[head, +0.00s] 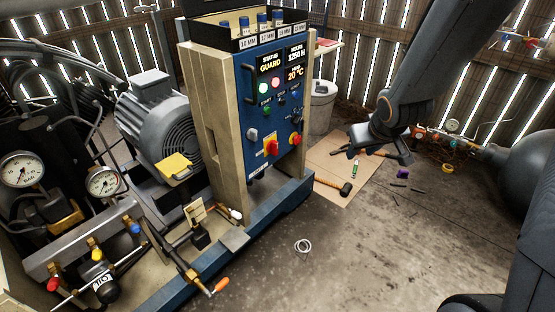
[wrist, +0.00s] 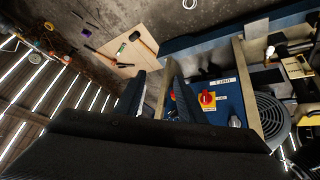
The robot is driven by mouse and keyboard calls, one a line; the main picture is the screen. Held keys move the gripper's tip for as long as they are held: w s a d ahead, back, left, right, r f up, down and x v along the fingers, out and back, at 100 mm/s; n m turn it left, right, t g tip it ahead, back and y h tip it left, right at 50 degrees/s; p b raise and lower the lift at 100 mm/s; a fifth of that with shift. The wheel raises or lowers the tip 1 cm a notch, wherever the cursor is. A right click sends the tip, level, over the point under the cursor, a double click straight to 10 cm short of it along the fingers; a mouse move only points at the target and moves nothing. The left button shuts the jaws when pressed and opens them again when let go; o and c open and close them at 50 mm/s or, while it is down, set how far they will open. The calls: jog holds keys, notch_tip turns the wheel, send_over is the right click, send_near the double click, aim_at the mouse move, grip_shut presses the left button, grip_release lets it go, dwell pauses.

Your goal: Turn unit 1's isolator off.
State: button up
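A red rotary handle on a yellow plate (head: 271,147) sits low on the blue panel; it looks like an isolator. It also shows in the wrist view (wrist: 207,99), right of my fingers, near a white label (wrist: 223,81) too small to read surely. Another red control on yellow (head: 294,138) is to its right in the head view. I cannot tell the handle's exact position. My gripper (head: 380,155) is in the air to the right of the panel, apart from it. In the wrist view its two fingers (wrist: 158,95) are apart with nothing between them.
A grey knob (head: 253,134) is left of the red handle. The blue cabinet (head: 262,100) has lit displays and buttons. A motor (head: 160,115) stands left of it. A hammer (head: 335,187) lies on cardboard on the floor. A dark tank (head: 530,165) is at right.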

jog(key=w+a+f+n+t+y+b, duration=0.2)
jog(key=w+a+f+b, duration=0.15)
jog(key=w+f, duration=0.4)
jog(key=n+t+y+b, duration=0.3)
jog(key=n+y+b, duration=0.3)
jog(key=y+b, duration=0.75)
send_near(277, 148)
jog(key=w+a+r+h+b, duration=0.1)
jog(key=a+h, duration=0.1)
jog(key=b+x, duration=0.1)
jog(key=x, duration=0.5)
jog(key=shift+w+a+r+b, duration=0.1)
jog(key=shift+w+a+b, duration=0.15)
jog(key=shift+b, duration=0.15)
grip_shut()
